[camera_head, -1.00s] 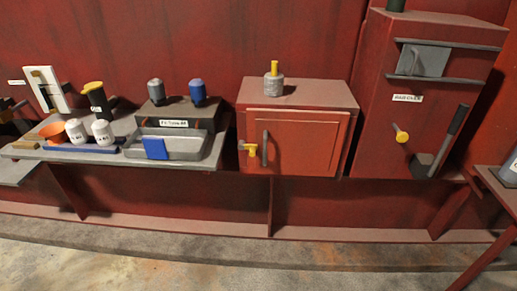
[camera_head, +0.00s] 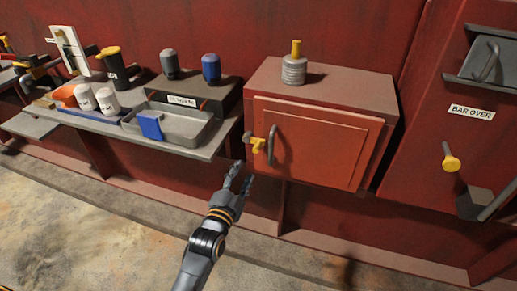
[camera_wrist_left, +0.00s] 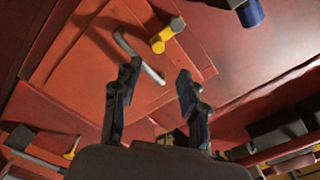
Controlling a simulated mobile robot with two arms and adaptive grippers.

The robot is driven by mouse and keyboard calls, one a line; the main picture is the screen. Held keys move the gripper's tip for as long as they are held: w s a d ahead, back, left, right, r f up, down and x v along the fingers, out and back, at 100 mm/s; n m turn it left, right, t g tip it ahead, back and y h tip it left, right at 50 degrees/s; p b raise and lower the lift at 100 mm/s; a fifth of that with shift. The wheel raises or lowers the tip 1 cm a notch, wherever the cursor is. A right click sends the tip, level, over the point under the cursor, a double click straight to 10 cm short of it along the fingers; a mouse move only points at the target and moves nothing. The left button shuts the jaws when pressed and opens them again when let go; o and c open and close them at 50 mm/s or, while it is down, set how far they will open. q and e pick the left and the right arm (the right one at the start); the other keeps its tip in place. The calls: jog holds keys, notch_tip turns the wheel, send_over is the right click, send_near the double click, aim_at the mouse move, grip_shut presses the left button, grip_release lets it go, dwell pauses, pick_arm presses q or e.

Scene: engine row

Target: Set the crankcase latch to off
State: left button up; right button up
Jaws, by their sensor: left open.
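A red box cabinet (camera_head: 318,135) stands in the middle of the head view, with a panelled door on its front. A yellow latch (camera_head: 257,145) sits at the door's left edge, beside a grey bar handle (camera_head: 272,145). My left gripper (camera_head: 240,174) is open and empty, a little below and left of the latch and apart from it. In the left wrist view my left gripper (camera_wrist_left: 152,82) has its fingers spread towards the door, with the yellow latch (camera_wrist_left: 166,38) and the grey handle (camera_wrist_left: 138,58) beyond the fingertips. My right gripper is not in view.
A grey shelf to the left holds a tray (camera_head: 185,127) with a blue block, white jars (camera_head: 107,101) and a dark box (camera_head: 195,95). A jar with a yellow top (camera_head: 294,70) stands on the cabinet. A panel marked BAR OVER (camera_head: 471,112) is at the right. The floor in front is clear.

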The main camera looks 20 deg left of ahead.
aim_at(254, 153)
pick_arm(q)
jog(key=w, duration=0.4)
jog(key=shift+w+d, duration=0.1)
jog(key=shift+d, duration=0.05)
jog(key=w, duration=0.6)
jog(key=shift+d+f, duration=0.1)
jog(key=shift+w, duration=0.65)
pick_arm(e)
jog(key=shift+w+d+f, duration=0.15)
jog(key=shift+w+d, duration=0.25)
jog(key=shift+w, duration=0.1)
pick_arm(q)
grip_shut()
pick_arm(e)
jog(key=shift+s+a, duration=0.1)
